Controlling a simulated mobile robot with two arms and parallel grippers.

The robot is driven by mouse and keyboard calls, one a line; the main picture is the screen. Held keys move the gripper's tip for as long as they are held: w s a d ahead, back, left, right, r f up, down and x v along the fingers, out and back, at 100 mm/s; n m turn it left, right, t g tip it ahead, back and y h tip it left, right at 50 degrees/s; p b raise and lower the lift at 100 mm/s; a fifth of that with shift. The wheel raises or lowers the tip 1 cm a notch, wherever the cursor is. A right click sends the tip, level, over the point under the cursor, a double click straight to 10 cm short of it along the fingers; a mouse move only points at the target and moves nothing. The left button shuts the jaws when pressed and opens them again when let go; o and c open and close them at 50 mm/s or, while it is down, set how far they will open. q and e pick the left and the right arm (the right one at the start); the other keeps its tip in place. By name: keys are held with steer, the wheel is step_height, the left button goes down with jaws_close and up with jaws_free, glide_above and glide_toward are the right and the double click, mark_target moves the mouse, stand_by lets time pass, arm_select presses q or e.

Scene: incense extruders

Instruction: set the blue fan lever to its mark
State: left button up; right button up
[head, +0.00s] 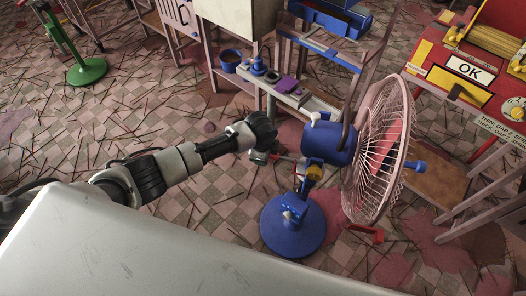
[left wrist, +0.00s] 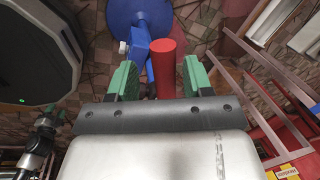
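The blue fan stands upright on a round base (head: 293,226), with a blue motor housing (head: 328,142) and a pale wire cage (head: 383,150). My left gripper (head: 263,156) is just left of the housing. In the left wrist view its two green fingers are apart, one on each side of a red cylinder (left wrist: 165,68), with gaps visible. This looks like the lever's grip; I cannot tell how deep it sits between the fingers. The fan's blue base (left wrist: 140,14) lies beyond it. I cannot make out the lever's mark.
A blue-topped frame and bench (head: 300,98) with small parts stand behind the fan. A red and yellow machine with an OK sign (head: 469,69) is at right. A green stand (head: 86,71) is far left. Thin sticks litter the tiled floor.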

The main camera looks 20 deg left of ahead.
arm_select(q)
steer(key=shift+w, duration=0.1)
steer(key=shift+r, duration=0.35)
step_height(320, 180, up, 10)
steer(key=s+p, duration=0.2)
steer(key=shift+s+d, duration=0.1)
steer(key=shift+s, duration=0.05)
